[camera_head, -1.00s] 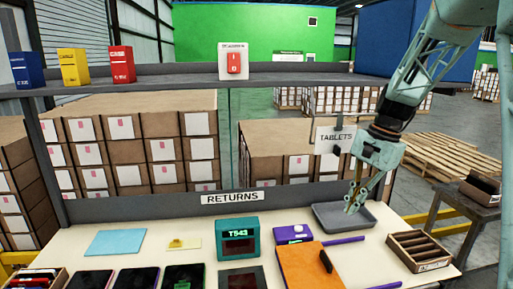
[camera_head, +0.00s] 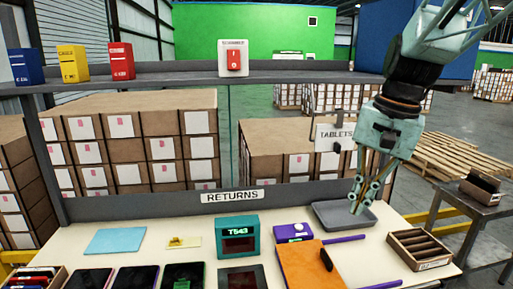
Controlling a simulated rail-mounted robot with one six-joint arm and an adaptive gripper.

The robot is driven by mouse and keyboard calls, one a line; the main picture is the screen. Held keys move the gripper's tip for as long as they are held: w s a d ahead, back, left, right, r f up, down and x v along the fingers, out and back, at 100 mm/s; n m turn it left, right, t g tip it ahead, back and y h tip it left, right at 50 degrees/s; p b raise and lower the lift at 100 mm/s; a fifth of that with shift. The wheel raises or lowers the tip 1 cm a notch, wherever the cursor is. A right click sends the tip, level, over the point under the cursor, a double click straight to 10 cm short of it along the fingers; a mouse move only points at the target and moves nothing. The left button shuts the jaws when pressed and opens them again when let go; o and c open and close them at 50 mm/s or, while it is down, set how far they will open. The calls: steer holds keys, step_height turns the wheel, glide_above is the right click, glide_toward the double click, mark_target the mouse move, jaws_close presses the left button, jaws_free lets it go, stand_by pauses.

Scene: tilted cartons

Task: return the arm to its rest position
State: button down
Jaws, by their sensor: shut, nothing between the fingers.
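My gripper (camera_head: 361,207) hangs from the arm on the right side of the head view, pointing down. Its fingers are shut with nothing between them. The fingertips appear in front of or above the grey tray (camera_head: 326,217) at the back right of the table. I cannot tell how high they are above it. The arm comes in from the top right corner, and its upper links are cut off by the picture edge.
The table (camera_head: 150,262) holds a teal T543 device (camera_head: 237,236), a purple box (camera_head: 293,232), an orange folder (camera_head: 303,268), several dark tablets (camera_head: 137,278) and a slotted wooden box (camera_head: 420,248). A shelf (camera_head: 290,79) and hanging TABLETS sign (camera_head: 335,135) stand behind.

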steer(key=s+a+n+t+b, duration=0.1)
steer(key=s+n, duration=0.2)
steer(key=s, duration=1.1)
steer(key=s+a+n+t+h, duration=0.1)
steer(key=s+n, duration=0.3)
steer(key=s, duration=1.1)
steer(key=shift+a+r+t+b, duration=0.3)
steer(key=shift+a+b, duration=0.1)
steer(key=shift+a, duration=0.35)
